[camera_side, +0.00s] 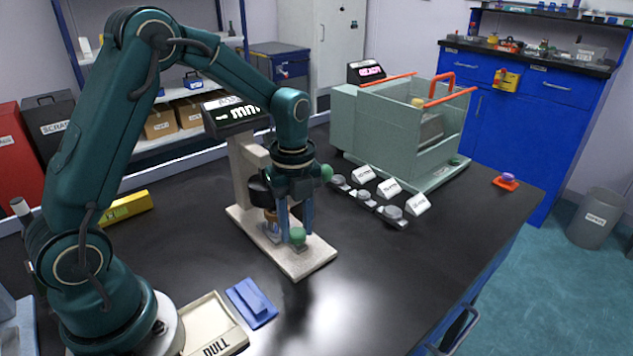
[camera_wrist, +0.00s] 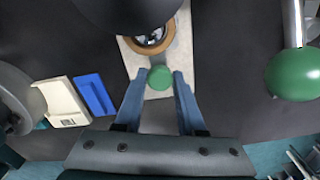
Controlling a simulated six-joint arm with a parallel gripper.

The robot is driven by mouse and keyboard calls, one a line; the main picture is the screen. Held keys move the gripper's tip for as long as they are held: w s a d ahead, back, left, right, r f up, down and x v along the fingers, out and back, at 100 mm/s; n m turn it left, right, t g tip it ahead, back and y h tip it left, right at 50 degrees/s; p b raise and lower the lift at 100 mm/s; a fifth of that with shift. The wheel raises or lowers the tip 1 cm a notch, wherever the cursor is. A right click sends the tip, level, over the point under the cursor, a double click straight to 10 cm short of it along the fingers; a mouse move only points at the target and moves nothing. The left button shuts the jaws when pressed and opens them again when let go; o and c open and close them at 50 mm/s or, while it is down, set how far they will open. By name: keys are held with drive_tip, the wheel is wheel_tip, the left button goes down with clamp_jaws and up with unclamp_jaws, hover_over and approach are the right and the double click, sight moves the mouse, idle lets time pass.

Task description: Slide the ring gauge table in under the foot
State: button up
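The gauge stand (camera_side: 310,262) is a pale base and column on the black bench. Its dark round head (camera_side: 260,190) hides the foot. The ring gauge table (camera_side: 272,218) shows a copper-coloured rim low beneath the head; in the wrist view its ring (camera_wrist: 152,44) is partly covered by the dark head. A green knob (camera_side: 297,237) sits over the base, in front of the ring. My gripper (camera_wrist: 161,73) points down, its two blue fingers on either side of this knob (camera_wrist: 160,78). I cannot tell whether they touch it.
A second green ball (camera_side: 327,173) on a lever stands close beside my wrist. A gauge display (camera_side: 236,112) is behind. A blue block on a pad (camera_side: 252,302) and a cream tray (camera_side: 214,325) lie at front. Small labelled weights (camera_side: 390,212) stand to the right. The front right bench is clear.

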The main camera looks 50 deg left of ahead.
clamp_jaws()
idle(1.1)
